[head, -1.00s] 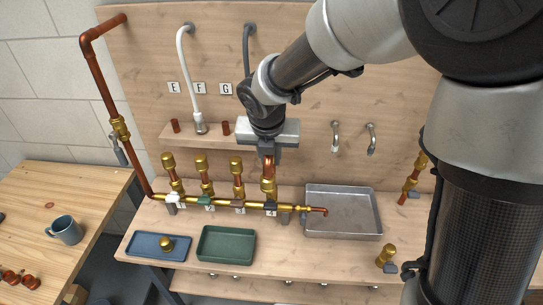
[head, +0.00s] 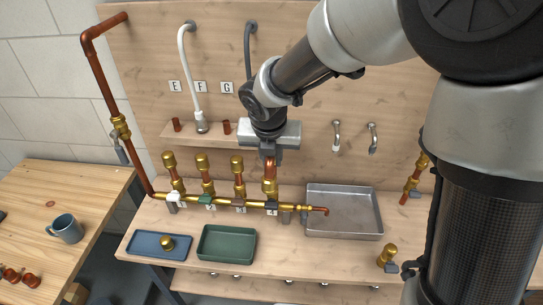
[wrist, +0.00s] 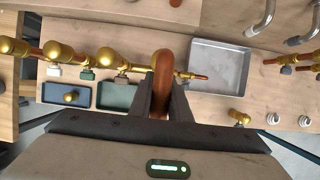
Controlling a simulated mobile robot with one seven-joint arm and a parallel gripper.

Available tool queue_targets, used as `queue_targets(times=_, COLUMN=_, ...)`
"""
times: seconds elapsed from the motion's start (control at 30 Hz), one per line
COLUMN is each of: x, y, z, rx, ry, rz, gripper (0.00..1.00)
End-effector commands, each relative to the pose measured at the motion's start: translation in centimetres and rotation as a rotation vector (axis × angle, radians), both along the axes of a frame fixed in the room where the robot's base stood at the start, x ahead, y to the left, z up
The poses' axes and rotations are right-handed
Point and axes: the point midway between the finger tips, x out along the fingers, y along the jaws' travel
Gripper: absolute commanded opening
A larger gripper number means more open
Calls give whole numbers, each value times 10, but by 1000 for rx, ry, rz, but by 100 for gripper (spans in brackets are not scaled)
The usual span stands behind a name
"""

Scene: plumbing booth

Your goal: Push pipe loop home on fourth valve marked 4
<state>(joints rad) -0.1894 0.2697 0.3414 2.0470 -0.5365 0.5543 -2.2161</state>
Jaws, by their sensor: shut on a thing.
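My gripper (head: 269,160) is shut on the copper pipe loop (head: 269,172) above the fourth valve (head: 271,205), marked 4, at the right end of the brass manifold. In the wrist view the loop (wrist: 163,72) stands between the two dark fingers (wrist: 162,98). The loop's lower end meets the brass fitting below it; I cannot tell how deep it sits. Three other brass-capped copper risers (head: 203,170) stand over the valves to the left.
A metal tray (head: 343,232) lies to the right of the manifold. A blue tray (head: 138,253) with a brass cap (head: 167,243) and an empty green tray (head: 227,257) lie in front. A mug (head: 66,229) stands on the left table.

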Motion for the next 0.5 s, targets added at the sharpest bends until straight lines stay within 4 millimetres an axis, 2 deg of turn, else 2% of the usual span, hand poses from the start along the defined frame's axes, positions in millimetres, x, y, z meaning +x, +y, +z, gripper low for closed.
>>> queue_targets(times=0.5, x=0, y=0, z=-6, rx=0, ry=0, rz=0, gripper=0)
